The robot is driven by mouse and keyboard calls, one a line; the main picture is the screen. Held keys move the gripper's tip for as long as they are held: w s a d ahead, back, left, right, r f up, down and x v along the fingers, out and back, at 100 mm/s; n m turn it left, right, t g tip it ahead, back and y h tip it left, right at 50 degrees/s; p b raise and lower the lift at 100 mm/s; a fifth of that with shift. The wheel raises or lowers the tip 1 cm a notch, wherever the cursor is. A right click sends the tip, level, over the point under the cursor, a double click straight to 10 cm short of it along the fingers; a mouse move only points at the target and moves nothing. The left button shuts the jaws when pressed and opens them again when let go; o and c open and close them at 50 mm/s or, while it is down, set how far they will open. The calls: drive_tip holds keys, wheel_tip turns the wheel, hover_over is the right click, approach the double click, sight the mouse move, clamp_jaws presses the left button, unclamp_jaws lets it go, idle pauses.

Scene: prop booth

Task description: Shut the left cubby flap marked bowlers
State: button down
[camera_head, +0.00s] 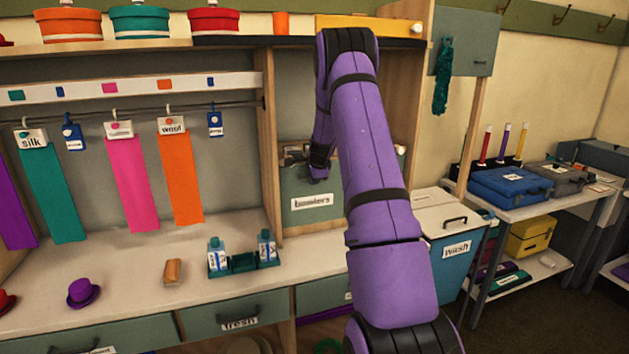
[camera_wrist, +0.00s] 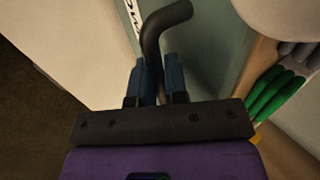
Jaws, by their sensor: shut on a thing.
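The green flap marked "bowlers" (camera_head: 310,218) stands near upright at the front of the cubby in the head view. Things show above its top edge, and I cannot tell how far it stands from flush. My gripper (camera_wrist: 157,82) is shut on the flap's black handle (camera_wrist: 153,45) in the wrist view, one blue finger on each side of it. The flap's green face (camera_wrist: 212,38) and part of its white label (camera_wrist: 133,14) show there too. In the head view my arm hides the flap's right side and most of the gripper.
The white counter (camera_head: 130,260) below holds a purple hat (camera_head: 82,292), a brown block (camera_head: 173,271) and a green caddy (camera_head: 243,263) with bottles. A wash bin (camera_head: 455,255) stands right of my arm. Green and pale things (camera_wrist: 270,95) lie beside the flap in the wrist view.

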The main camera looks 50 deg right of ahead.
drive_tip(key=shift+w+d+r, duration=0.1)
drive_tip(key=shift+w+r, duration=0.05)
drive_tip(key=shift+r, duration=0.05)
drive_tip(key=c, duration=1.5)
unclamp_jaws()
drive_tip(key=shift+o, duration=0.2)
drive_tip(key=v, duration=1)
drive_tip(key=shift+s+r, duration=0.25)
